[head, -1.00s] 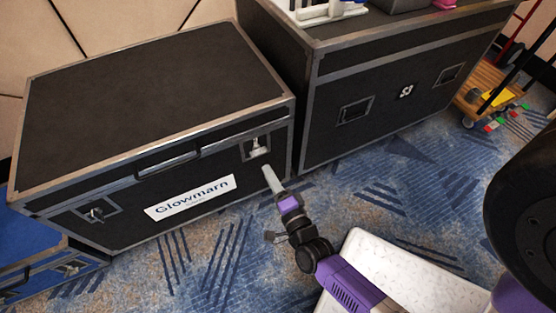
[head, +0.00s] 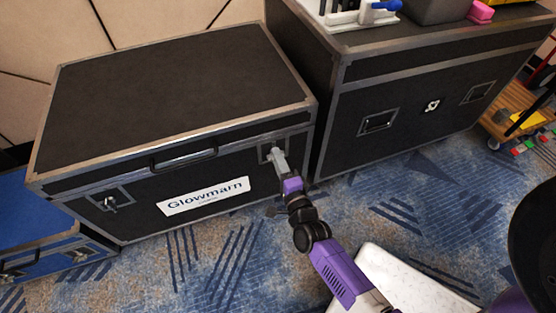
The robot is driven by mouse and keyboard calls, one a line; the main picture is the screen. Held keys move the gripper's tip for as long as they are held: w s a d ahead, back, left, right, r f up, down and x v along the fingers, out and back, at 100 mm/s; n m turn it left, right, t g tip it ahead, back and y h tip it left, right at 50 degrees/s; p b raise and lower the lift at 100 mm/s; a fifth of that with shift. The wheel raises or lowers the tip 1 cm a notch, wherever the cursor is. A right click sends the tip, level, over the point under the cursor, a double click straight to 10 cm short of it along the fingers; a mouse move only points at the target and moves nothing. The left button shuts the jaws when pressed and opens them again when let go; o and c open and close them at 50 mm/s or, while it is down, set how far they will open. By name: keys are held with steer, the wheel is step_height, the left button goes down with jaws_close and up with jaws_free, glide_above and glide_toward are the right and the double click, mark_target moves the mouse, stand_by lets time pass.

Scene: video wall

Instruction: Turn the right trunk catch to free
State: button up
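The black trunk (head: 165,95) with metal edges and a white "Glowmarn" label stands on the carpet. Its right catch (head: 272,150) sits in a recessed metal plate on the front face, near the right corner. My gripper (head: 280,158) is right at this catch and covers much of it. I cannot tell whether the fingers touch or grip the catch, or which way it is turned. The left catch (head: 110,203) sits in a similar plate at the front left, clear of my arm.
A second black case (head: 420,105) stands close on the right, with items on top. A blue case (head: 40,235) is at the left. A wooden trolley (head: 515,115) is at the far right. Patterned carpet (head: 230,245) lies open before the trunk.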

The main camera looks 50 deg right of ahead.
steer(key=shift+c, duration=0.5)
jaws_close()
steer(key=n+p, duration=0.6)
steer(key=n, duration=1.2)
steer(key=shift+f, duration=0.1)
stand_by(0.4)
